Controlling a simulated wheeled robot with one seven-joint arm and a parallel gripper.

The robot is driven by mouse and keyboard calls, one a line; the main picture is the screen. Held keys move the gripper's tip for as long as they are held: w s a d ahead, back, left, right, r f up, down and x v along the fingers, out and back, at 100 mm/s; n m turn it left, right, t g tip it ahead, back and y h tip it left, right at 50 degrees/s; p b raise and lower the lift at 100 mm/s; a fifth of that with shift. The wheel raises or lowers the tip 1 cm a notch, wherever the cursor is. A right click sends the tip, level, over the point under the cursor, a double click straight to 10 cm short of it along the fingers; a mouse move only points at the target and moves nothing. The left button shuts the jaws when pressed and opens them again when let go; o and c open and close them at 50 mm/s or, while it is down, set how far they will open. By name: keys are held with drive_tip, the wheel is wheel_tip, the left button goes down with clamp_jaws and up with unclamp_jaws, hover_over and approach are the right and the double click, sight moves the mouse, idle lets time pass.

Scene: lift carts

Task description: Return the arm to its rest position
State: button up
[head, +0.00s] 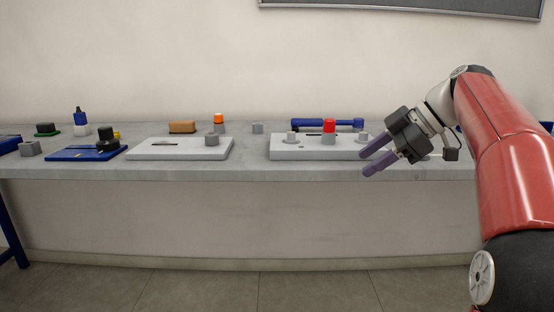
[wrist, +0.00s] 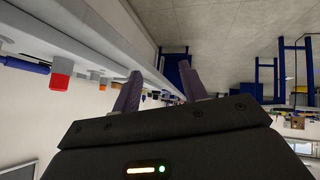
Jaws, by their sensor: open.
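My gripper (head: 368,162) is at the right in the head view, at the front edge of the bench, in front of the right end of a light grey plate. Its two purple fingers are apart with nothing between them. In the wrist view the open fingers (wrist: 162,88) show at the middle, and the scene is tilted. My red arm (head: 505,150) reaches in from the right side, bent, with the hand pointing left and slightly down.
A grey bench (head: 250,175) runs across. On it are the right light grey plate (head: 300,153) with a red-topped peg (head: 329,126), a blue-handled tool (head: 310,123), another light plate (head: 165,152), and a blue plate (head: 75,154). The floor (head: 250,287) in front is clear.

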drive_tip(key=s+a+f+m+t+h, duration=0.1)
drive_tip(key=s+a+f+m+h, duration=0.2)
drive_tip(key=s+f+m+h, duration=0.5)
drive_tip(key=s+f+m, duration=0.9)
drive_tip(key=s+f, duration=0.6)
drive_tip(key=s, duration=0.2)
drive_tip(key=shift+s+a+f+m+t, duration=0.25)
drive_tip(key=shift+a+f+m+t, duration=0.1)
drive_tip(key=shift+m+t, duration=0.05)
